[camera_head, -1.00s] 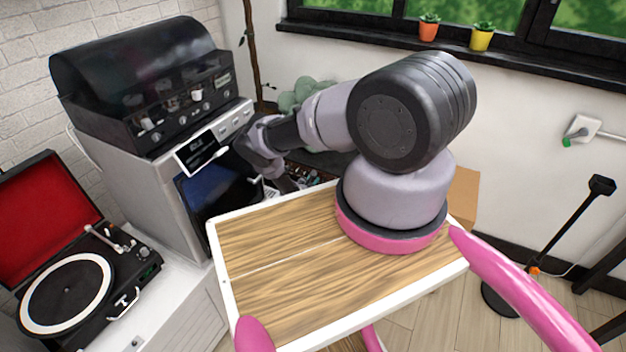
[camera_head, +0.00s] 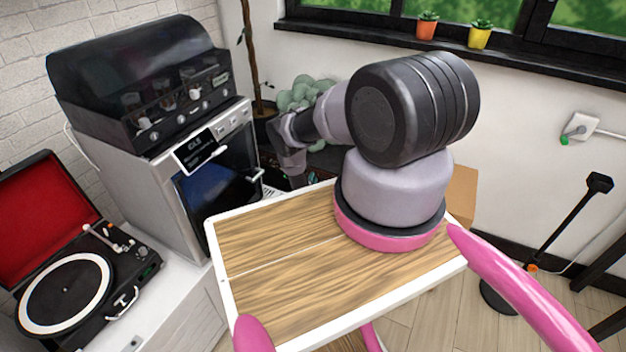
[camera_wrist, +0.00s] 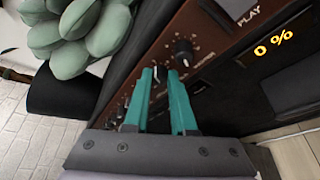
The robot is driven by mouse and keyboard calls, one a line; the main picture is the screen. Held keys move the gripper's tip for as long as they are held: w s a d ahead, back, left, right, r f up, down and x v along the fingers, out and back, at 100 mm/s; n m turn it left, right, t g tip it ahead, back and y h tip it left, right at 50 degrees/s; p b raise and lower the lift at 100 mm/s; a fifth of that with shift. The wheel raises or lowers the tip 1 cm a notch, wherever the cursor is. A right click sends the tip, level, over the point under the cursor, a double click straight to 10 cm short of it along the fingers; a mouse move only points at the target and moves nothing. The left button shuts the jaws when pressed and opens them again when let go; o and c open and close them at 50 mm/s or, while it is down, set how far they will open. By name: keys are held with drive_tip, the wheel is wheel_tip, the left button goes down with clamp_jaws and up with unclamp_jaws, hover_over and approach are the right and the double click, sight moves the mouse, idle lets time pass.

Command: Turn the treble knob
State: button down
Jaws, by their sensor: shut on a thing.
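In the wrist view, a brown panel (camera_wrist: 208,48) with a row of dark knobs runs diagonally across the picture. My gripper (camera_wrist: 161,74) has its two teal fingers closed on one small dark knob (camera_wrist: 160,73) with a light pointer mark. Its label is too small to read, so I cannot tell from it that this is the treble knob. A second dark knob (camera_wrist: 184,51) with a dotted scale is just beyond the fingertips. A display (camera_wrist: 274,43) reads "0 %". In the head view my arm reaches down behind the wooden tabletop, and the fingers cannot be made out.
A green leafy plant (camera_wrist: 85,35) is beside the panel; it also shows in the head view (camera_head: 304,93). An oven-like machine (camera_head: 217,180) stands left of my arm. A turntable (camera_head: 68,290) is at lower left.

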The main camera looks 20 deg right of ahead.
idle(0.3)
drive_tip(key=c, duration=1)
unclamp_jaws()
drive_tip(key=v, duration=1.1)
drive_tip(key=shift+f, duration=0.1)
